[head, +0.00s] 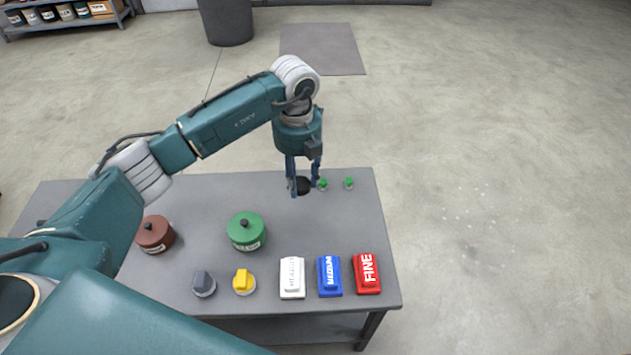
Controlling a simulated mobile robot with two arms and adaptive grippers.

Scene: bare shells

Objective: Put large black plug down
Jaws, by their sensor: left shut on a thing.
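My left gripper (304,188) points down over the far right part of the grey table (195,215). It is shut on a large black plug (303,185), which shows as a dark round piece between the fingers. I cannot tell whether the plug touches the table top. Two small green plugs (322,184) stand just right of it, the other green one (349,183) nearer the table's right edge. My right gripper is not in view.
A green lidded pot (246,232) and a brown one (155,234) stand mid-table. Along the front are a grey knob (203,283), a yellow knob (244,281), and white (292,278), blue (330,276) and red (367,273) blocks. The table's middle back is clear.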

